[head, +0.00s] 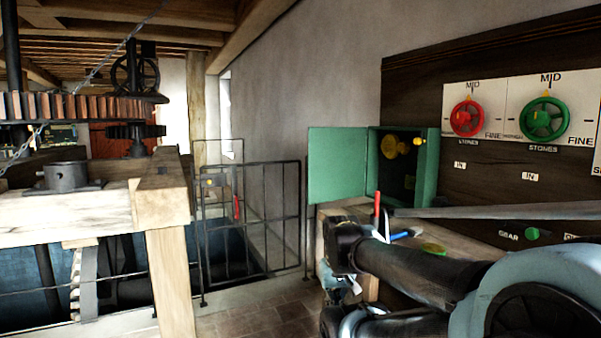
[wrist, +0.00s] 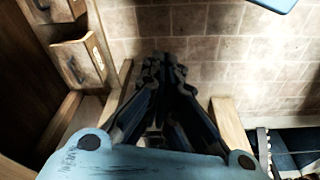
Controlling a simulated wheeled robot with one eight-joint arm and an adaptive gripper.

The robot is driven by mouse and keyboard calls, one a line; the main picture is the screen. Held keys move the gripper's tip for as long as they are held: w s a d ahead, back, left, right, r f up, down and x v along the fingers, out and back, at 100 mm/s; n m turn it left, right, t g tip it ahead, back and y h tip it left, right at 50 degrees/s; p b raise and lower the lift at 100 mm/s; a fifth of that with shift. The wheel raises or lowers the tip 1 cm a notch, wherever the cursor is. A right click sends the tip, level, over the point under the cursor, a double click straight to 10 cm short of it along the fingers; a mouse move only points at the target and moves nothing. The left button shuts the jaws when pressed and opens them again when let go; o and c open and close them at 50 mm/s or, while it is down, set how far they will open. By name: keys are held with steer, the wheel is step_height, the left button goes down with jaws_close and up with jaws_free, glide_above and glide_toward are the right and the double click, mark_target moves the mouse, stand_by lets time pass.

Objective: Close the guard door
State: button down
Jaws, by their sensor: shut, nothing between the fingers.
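In the head view a green box (head: 429,180) stands on a wooden bench, its front open and round yellow parts (head: 389,146) showing inside. Its flat green door (head: 337,164), which looks like the guard door, is swung out to the left. My gripper shows in the wrist view (wrist: 164,64), its dark fingers together and empty above the tiled floor. In the head view my arm reaches in from the lower right. Its dark wrist is in front of the bench, below the green door and apart from it. The fingertips cannot be made out there.
A metal barred gate (head: 268,218) stands left of the bench. A red upright handle (head: 377,210) and a green disc (head: 433,249) are at the bench. Red (head: 467,117) and green (head: 543,119) handwheels are on the right wall panel. Wooden drawers (wrist: 78,65) show in the wrist view.

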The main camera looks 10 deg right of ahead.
steer(key=shift+w+a, duration=0.1)
steer(key=w+d+r+n+t+h, duration=0.1)
steer(key=w+d+r+n+h, duration=0.2)
steer(key=w+r, duration=0.8)
steer(key=w+d+r+n+t+h, duration=0.1)
steer(key=w+d+r+t+h, duration=0.15)
steer(key=w+r+h, duration=0.85)
steer(key=w+a+r+n+t, duration=0.15)
steer(key=w+a, duration=0.35)
steer(key=w, duration=0.5)
steer(key=w+a+r+n+t, duration=0.1)
steer(key=w+a+r+t, duration=0.15)
steer(key=w+a, duration=0.55)
steer(key=w+a+r+n+t, duration=0.1)
steer(key=w+a+r+t, duration=0.15)
steer(key=w, duration=0.95)
steer(key=x, duration=1)
steer(key=shift+g, duration=0.4)
steer(key=shift+s+d+f, duration=0.1)
steer(key=shift+s+d, duration=0.1)
steer(key=shift+s, duration=0.55)
steer(key=shift+s+d+r, duration=0.1)
steer(key=shift+s+d, duration=0.05)
steer(key=shift+s, duration=0.6)
steer(key=shift+s+d+f, duration=0.1)
steer(key=shift+s+d, duration=0.1)
steer(key=shift+s, duration=0.6)
